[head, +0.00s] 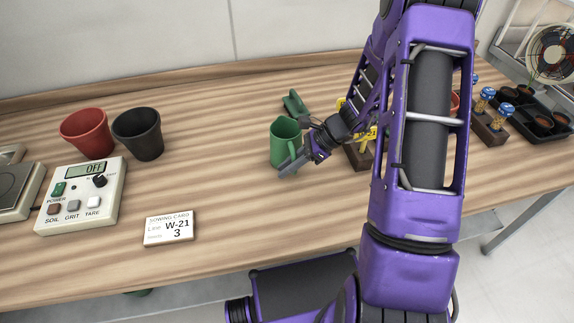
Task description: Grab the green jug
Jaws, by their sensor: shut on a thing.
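The green jug (283,143) stands upright on the wooden bench, in the middle of the head view. My gripper (295,164) comes in from the right at the jug's right side and is shut on it, around the handle side. The fingertips partly cover the handle, so the exact contact is hard to see. The jug's base appears to be on or very close to the bench.
A red pot (86,132), a black pot (138,134), a control box (82,196) and a sowing card (170,228) are at left. A green object (295,104) lies behind the jug. My arm hides much of the right side, where a wooden block (490,126) holds blue-capped jars.

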